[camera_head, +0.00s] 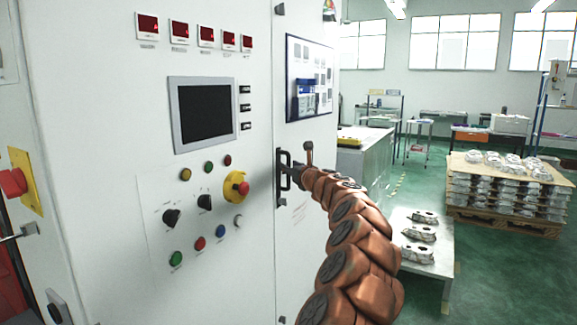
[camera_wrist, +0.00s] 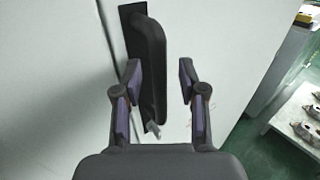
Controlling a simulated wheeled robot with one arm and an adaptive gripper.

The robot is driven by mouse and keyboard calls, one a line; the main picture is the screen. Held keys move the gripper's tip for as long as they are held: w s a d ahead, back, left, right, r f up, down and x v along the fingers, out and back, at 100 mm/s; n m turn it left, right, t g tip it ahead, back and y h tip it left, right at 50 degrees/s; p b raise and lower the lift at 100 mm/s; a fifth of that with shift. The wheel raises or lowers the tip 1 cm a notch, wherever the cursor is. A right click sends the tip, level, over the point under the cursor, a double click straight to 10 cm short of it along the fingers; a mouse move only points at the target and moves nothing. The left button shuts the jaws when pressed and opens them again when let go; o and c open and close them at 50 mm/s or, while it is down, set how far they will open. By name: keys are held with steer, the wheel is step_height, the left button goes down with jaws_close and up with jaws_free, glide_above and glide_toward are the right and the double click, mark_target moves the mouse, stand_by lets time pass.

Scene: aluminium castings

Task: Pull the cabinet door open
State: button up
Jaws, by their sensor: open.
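The white cabinet door (camera_head: 302,230) is on the right part of the cabinet, and its seam to the control panel shows as closed. Its black upright handle (camera_head: 281,178) sits on the door's left edge. In the wrist view the handle (camera_wrist: 150,60) stands upright on a dark plate, with a small key or latch below it. My gripper (camera_wrist: 160,75) is open, its two fingers pointing at the door. The handle lies between the fingers in the picture, closer to the left one. I cannot tell whether either finger touches it. In the head view my arm partly hides the gripper.
Left of the door is a control panel with a screen (camera_head: 204,112), buttons and a red-yellow emergency stop (camera_head: 237,187). A white table (camera_head: 429,257) with several castings stands right of my arm. A stacked pallet (camera_head: 505,210) is farther right. Green floor lies between them.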

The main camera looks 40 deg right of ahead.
steer(key=shift+w+d, duration=0.15)
steer(key=shift+w, duration=0.5)
steer(key=shift+c, duration=0.3)
jaws_close()
